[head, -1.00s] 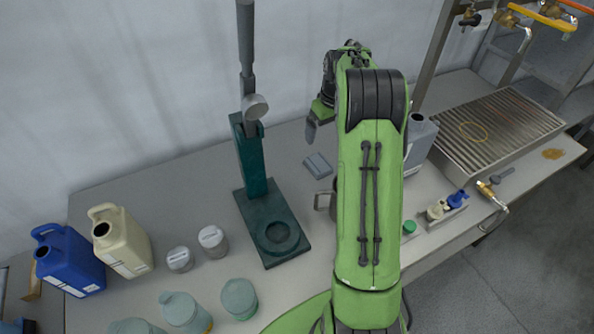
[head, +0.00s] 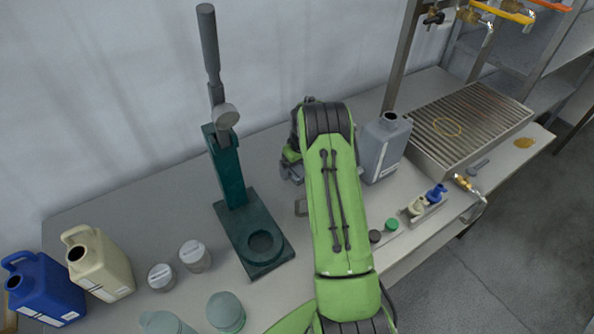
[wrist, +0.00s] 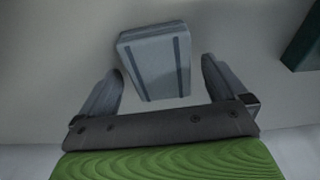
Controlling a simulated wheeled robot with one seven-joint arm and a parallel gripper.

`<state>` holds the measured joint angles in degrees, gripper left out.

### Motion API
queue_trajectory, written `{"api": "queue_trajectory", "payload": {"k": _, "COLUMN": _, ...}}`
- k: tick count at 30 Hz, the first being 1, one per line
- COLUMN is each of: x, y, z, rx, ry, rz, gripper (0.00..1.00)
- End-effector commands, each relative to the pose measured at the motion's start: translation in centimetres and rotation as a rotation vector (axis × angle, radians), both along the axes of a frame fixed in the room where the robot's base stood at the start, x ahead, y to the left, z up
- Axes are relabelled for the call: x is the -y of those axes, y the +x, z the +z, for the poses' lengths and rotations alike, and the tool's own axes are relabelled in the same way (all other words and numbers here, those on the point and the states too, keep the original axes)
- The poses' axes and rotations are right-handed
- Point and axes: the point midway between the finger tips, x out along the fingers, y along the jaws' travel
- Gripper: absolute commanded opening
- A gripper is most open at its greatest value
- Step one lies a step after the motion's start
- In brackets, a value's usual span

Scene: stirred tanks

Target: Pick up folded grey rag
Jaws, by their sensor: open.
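The folded grey rag (wrist: 156,62) lies on the bench top in the wrist view, a flat blue-grey block with two darker stripes. My gripper (wrist: 161,70) is open, with one finger to the left of the rag and one to the right. The near end of the rag lies between the fingers, with a visible gap on each side. In the head view my gripper (head: 291,170) is low over the bench, partly behind my green arm, and the rag is hidden there.
A dark green press (head: 233,185) stands left of my gripper. A grey jug (head: 384,150) stands to the right, near a slatted metal drainer (head: 470,122). Beige (head: 100,265) and blue (head: 45,290) jugs stand at far left. Bench between press and left jugs is partly clear.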

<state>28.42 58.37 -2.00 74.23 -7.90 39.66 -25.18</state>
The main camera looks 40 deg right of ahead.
Motion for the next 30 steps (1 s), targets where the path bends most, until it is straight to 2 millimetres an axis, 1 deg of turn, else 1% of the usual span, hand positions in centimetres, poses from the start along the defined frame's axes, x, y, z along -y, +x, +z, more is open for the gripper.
{"api": "queue_trajectory", "payload": {"k": 2, "x": 0.0, "y": 0.0, "z": 0.1, "rx": 0.0, "ry": 0.0, "rz": 0.0, "gripper": 0.99}}
{"api": "queue_trajectory", "payload": {"k": 3, "x": 0.0, "y": 0.0, "z": 0.1, "rx": 0.0, "ry": 0.0, "rz": 0.0, "gripper": 0.96}}
{"api": "queue_trajectory", "payload": {"k": 14, "x": 0.0, "y": 0.0, "z": 0.1, "rx": -0.001, "ry": 0.0, "rz": -0.001, "gripper": 0.41}}
{"api": "queue_trajectory", "payload": {"k": 15, "x": 0.0, "y": 0.0, "z": 0.1, "rx": -0.001, "ry": 0.0, "rz": -0.001, "gripper": 0.39}}
{"api": "queue_trajectory", "payload": {"k": 20, "x": 0.0, "y": 0.0, "z": 0.1, "rx": 0.0, "ry": 0.0, "rz": -0.001, "gripper": 0.39}}
{"api": "queue_trajectory", "payload": {"k": 23, "x": 0.0, "y": 0.0, "z": 0.9, "rx": 0.001, "ry": -0.001, "rz": 0.0, "gripper": 0.39}}
{"api": "queue_trajectory", "payload": {"k": 26, "x": 0.1, "y": 0.0, "z": 3.2, "rx": 0.004, "ry": -0.002, "rz": 0.0, "gripper": 0.39}}
{"api": "queue_trajectory", "payload": {"k": 27, "x": 0.1, "y": 0.1, "z": 4.3, "rx": 0.005, "ry": -0.003, "rz": 0.0, "gripper": 0.39}}
{"api": "queue_trajectory", "payload": {"k": 30, "x": 0.1, "y": 0.0, "z": 6.8, "rx": 0.004, "ry": -0.002, "rz": 0.001, "gripper": 0.39}}
